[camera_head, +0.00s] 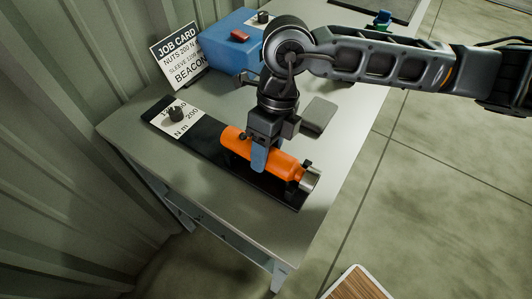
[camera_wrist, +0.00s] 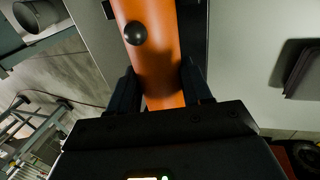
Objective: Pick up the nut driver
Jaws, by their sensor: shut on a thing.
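The nut driver (camera_head: 283,168) is an orange cylinder with a bright metal end at its lower right, lying along a black tester board (camera_head: 206,140) on the table. My gripper (camera_head: 258,160) comes down from above and is shut on the driver's orange body near its middle. In the wrist view the orange body (camera_wrist: 158,65) runs between the two dark fingers (camera_wrist: 160,88), with a black knob on it. The gripper hides part of the driver. I cannot tell if the driver is clear of the board.
A dial (camera_head: 176,114) with Nm markings sits at the board's upper left. A job card (camera_head: 180,55) and a blue box (camera_head: 226,54) with a red button stand behind. A corrugated wall is on the left.

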